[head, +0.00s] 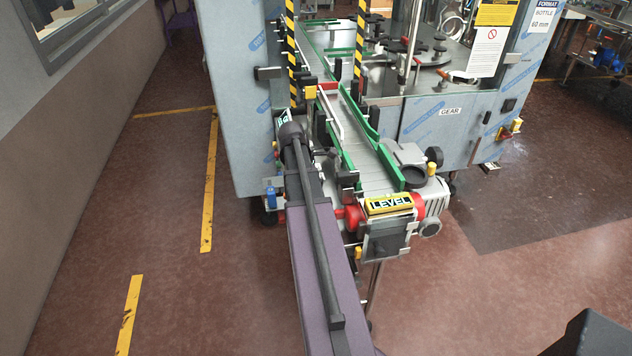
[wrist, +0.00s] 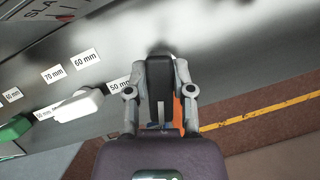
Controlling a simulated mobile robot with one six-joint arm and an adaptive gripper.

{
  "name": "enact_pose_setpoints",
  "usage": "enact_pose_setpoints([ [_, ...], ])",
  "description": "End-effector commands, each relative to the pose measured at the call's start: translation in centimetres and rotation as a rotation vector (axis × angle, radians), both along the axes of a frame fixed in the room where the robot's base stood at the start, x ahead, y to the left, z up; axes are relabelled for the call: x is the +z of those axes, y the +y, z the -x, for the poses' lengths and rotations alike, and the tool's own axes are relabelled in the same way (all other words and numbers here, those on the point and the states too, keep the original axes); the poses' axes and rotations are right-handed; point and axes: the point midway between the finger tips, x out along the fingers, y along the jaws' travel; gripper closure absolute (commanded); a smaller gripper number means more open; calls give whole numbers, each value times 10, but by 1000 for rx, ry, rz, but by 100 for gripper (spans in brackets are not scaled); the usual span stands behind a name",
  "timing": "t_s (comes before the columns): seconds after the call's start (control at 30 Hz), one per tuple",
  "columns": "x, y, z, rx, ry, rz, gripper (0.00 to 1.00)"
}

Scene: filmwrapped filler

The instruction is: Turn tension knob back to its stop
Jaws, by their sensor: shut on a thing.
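In the wrist view my gripper (wrist: 161,92) reaches away from me, with grey links on both sides of a black finger. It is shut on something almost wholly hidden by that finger. A strip of orange (wrist: 178,108) shows just right of the finger; I cannot tell whether it belongs to the tension knob. In the head view my purple and black arm reaches to the left side of the conveyor (head: 372,168) and hides the gripper and the knob's place.
A white pointer (wrist: 80,105) lies by several millimetre labels. A film-wrapped cabinet (head: 236,100) stands left of the conveyor. The floor (head: 165,220) on the left is clear, with yellow lines.

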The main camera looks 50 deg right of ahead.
Motion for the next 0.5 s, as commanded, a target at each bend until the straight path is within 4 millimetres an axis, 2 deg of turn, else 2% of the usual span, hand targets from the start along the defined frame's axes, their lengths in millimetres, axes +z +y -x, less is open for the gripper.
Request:
enact_pose_setpoints([
  [0.07, 0, 1, 1, -1, 1, -3, 100],
  [0.1, 0, 1, 1, -1, 0, -3, 63],
  [0.2, 0, 1, 1, -1, 1, -3, 34],
  [0.5, 0, 0, 0, -1, -1, -1, 34],
])
